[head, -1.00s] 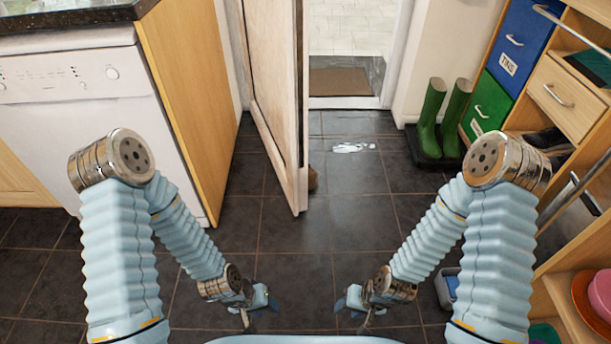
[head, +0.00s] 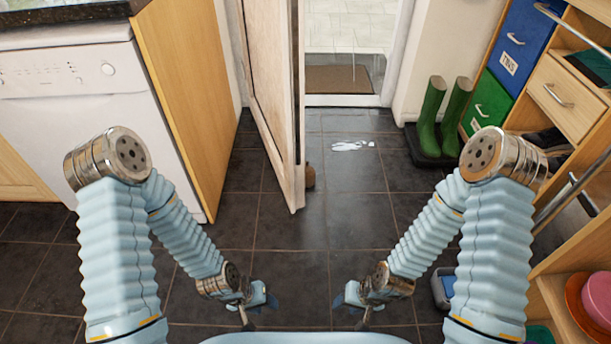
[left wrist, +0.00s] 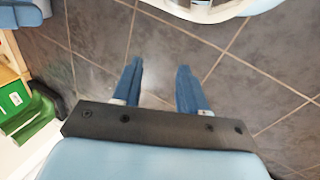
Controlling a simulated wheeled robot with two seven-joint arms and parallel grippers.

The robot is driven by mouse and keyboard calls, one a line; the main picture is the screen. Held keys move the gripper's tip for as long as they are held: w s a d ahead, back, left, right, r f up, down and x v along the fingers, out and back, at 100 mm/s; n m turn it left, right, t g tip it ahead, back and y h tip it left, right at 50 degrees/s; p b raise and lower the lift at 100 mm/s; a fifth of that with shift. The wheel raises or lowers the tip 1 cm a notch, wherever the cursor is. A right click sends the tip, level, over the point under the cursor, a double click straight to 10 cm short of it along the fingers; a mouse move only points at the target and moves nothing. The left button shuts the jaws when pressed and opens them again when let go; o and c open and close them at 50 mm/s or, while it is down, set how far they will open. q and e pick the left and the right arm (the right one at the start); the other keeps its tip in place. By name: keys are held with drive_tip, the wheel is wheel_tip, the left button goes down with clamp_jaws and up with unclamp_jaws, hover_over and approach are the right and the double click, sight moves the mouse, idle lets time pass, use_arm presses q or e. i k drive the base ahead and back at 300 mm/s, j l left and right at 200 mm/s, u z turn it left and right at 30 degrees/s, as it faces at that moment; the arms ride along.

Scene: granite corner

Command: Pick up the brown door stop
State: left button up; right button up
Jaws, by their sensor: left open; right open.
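The brown door stop (head: 309,177) is on the dark tiled floor just right of the open door's lower edge in the head view. The door (head: 275,95) hides part of it. My left gripper (head: 260,312) is low over the floor at the bottom of the head view, well short of the door stop. Its two blue fingers are apart and empty in the left wrist view (left wrist: 160,88). My right gripper (head: 350,312) is open and empty, low and right of the left one. The door stop does not show in the left wrist view.
Green boots (head: 430,118) stand on a dark tray at right, beside wooden shelving (head: 560,95). A white appliance (head: 85,110) is at left. A grey-blue container (head: 443,287) sits near the right arm.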

sight(309, 171)
drive_tip(key=i+l+z, duration=0.25)
drive_tip(key=i, duration=0.15)
drive_tip(key=i+l+z, duration=0.3)
drive_tip(key=i, duration=0.15)
drive_tip(key=j, duration=0.1)
